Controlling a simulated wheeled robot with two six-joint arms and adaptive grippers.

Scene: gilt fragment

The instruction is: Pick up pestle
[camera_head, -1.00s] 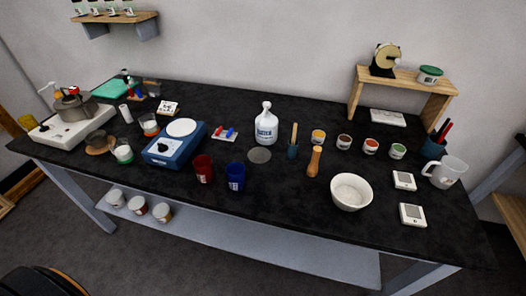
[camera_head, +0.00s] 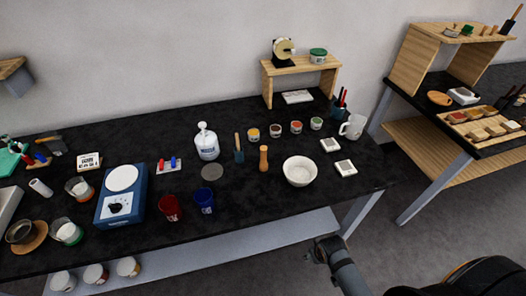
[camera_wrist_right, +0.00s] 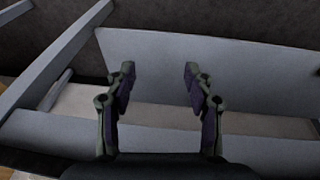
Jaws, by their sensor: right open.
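The pestle (camera_head: 264,159) is a wooden, orange-brown rod standing upright on the black table, just left of the white mortar bowl (camera_head: 299,171). My right arm shows in the head view at the lower right, below the table's front edge. In the right wrist view my right gripper (camera_wrist_right: 158,80) is open and empty, with grey table frame bars and the lower shelf beyond it. The pestle does not show in the wrist view. My left gripper is not in view.
The black table (camera_head: 240,205) has clear room in front of the mortar. A blue cup (camera_head: 204,200), a red cup (camera_head: 170,207) and a blue-handled tool (camera_head: 238,148) stand to the left. Small jars, white devices and a white jug (camera_head: 352,127) are near. A second table stands at right.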

